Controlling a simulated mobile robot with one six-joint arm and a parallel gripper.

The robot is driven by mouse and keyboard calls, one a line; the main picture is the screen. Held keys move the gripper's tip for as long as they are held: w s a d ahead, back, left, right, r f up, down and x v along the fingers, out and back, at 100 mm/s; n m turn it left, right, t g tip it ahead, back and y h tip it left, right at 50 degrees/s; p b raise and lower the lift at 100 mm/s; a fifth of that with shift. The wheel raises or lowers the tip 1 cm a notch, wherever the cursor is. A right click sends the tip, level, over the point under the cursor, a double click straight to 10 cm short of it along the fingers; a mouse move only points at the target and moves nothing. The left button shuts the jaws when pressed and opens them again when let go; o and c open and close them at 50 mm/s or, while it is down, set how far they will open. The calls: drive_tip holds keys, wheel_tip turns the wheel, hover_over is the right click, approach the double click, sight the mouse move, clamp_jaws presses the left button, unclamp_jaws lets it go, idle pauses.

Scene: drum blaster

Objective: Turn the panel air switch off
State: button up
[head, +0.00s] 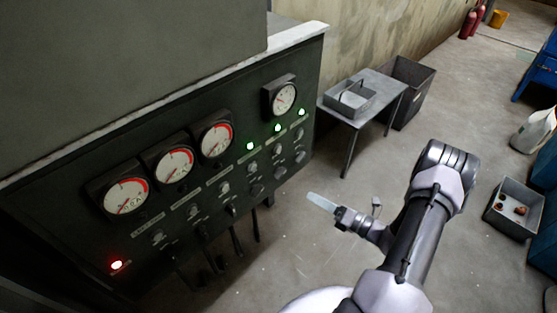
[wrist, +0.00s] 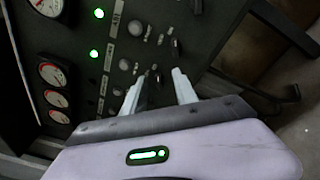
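The dark control panel (head: 130,238) fills the left of the head view and also shows in the wrist view (wrist: 215,22). It carries rows of small switches and knobs (head: 252,167), with small switches (wrist: 160,40) just past my fingertips in the wrist view. The labels are too small to read, so I cannot tell which is the panel air switch or its position. My gripper (head: 323,203) is in front of the panel's right part, its pale fingers pointing toward it. In the wrist view, my gripper (wrist: 160,76) is open with two fingers apart and nothing visibly held between them.
Gauges (head: 175,165), a lit red lamp (head: 117,265) and green lamps (head: 250,146) are on the panel. Levers (head: 236,240) stick out below. A small table (head: 385,85) with a tray stands behind, beside a dark bin (head: 408,80).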

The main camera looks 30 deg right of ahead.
wheel_tip(320, 180, down, 2)
drive_tip(key=s+d+m+t+h, duration=0.1)
drive_tip(key=m+h, duration=0.1)
drive_tip(key=b, duration=0.3)
approach(282, 175)
drive_tip(key=shift+m, duration=0.4)
drive_tip(key=x, duration=0.9)
drive_tip(key=shift+w+f, duration=0.15)
drive_tip(key=shift+w, duration=0.05)
clamp_jaws()
